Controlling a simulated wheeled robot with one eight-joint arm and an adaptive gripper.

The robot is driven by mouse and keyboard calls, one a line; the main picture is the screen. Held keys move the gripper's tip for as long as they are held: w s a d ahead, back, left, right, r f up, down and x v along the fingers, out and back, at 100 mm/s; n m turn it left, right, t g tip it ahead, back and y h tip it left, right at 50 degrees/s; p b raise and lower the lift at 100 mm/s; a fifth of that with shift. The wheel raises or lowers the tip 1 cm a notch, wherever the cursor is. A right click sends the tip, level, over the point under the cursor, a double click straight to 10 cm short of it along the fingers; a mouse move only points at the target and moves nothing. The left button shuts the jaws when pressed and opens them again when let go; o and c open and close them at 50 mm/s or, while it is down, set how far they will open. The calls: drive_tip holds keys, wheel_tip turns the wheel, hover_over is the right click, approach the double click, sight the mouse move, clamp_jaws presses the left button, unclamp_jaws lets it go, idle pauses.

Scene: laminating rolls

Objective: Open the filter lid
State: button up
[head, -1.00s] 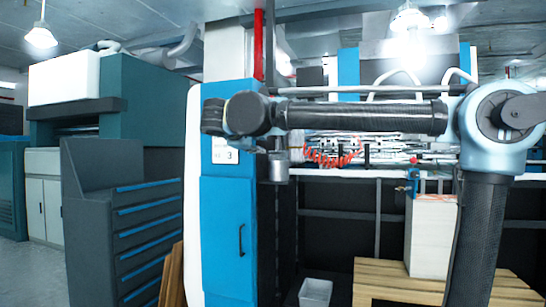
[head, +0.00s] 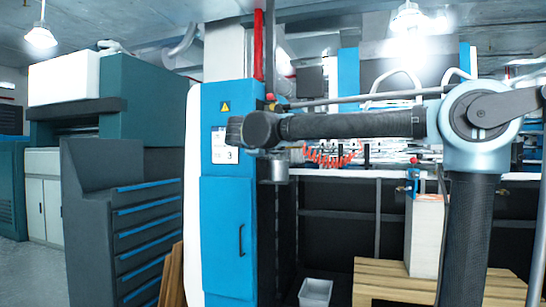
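No part is labelled as the filter lid, and I cannot tell for sure which one it is. A blue cabinet (head: 226,140) stands in the middle of the head view. Its lower front has a closed blue door (head: 222,268) with a dark vertical handle (head: 241,240). My arm reaches leftward across the view, and its wrist end covers part of the cabinet's upper right side. The fingers of my gripper do not show, so no contact with the cabinet or door is visible.
A dark drawer unit (head: 120,225) with blue strips stands left of the cabinet. Wooden boards (head: 173,275) lean between them. To the right are a grey bin (head: 316,291), a wooden pallet (head: 390,275) and a white stack (head: 424,235). Red coiled hose (head: 330,157) hangs behind my arm.

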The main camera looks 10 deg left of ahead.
drive_tip(key=shift+x, duration=2.2)
clamp_jaws()
